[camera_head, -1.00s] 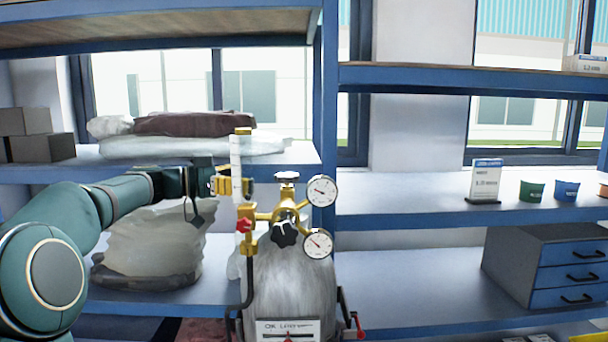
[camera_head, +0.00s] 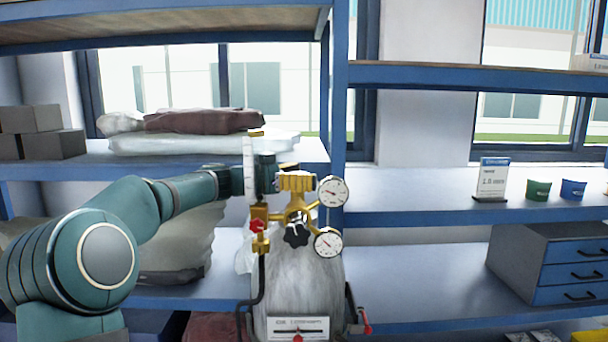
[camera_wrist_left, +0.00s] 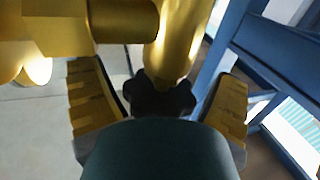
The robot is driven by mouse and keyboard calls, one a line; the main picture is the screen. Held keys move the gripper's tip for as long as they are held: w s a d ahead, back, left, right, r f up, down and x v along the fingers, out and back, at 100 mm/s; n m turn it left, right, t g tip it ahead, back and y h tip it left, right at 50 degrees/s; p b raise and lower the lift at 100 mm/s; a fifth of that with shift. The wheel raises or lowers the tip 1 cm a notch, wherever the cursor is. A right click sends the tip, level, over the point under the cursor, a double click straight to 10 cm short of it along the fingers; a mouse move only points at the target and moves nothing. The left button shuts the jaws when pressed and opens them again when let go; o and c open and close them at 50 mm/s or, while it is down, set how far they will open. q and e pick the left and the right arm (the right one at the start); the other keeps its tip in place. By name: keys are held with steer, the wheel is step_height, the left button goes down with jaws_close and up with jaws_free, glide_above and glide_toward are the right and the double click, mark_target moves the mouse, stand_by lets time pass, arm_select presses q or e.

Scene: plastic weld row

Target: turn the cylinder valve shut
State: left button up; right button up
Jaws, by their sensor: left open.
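The grey gas cylinder (camera_head: 295,285) stands upright in front of the shelves, with a brass valve and regulator (camera_head: 295,212) on top. My left gripper (camera_head: 297,181) is at the top of the brass valve, its yellow finger pads covering the valve's dark handwheel in the head view. In the left wrist view a black lobed knob (camera_wrist_left: 163,96), apparently that handwheel, lies between the two open yellow pads, with brass beyond it. Contact cannot be told. A black star-shaped knob (camera_head: 297,235) sits lower on the regulator front. My right gripper is not in view.
Two round gauges, upper (camera_head: 332,191) and lower (camera_head: 327,242), sit right of the valve. A white flow tube (camera_head: 249,165) and red knob (camera_head: 257,226) stand left. A blue shelf post (camera_head: 338,110) is close behind. The right shelf has free room.

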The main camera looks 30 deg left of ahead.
arm_select(q)
steer(key=c, duration=1.3)
steer(key=shift+f+m+g+h, duration=0.1)
steer(key=shift+m+g+h, duration=0.2)
steer(key=shift+h, duration=0.1)
steer(key=shift+m+g+h, duration=0.3)
steer(key=shift+g, duration=0.1)
steer(key=shift+m+g+h, duration=0.6)
steer(key=shift+g, duration=0.1)
steer(key=shift+s+d+m+g+h+p, duration=0.1)
steer(key=shift+s+m+g+h+p, duration=0.1)
steer(key=shift+m+g+h+p, duration=0.8)
steer(key=shift+s+d+m+g+h+p, duration=0.15)
steer(key=shift+m+g+h+p, duration=0.2)
steer(key=shift+m+g, duration=0.65)
steer(key=shift+g, duration=0.5)
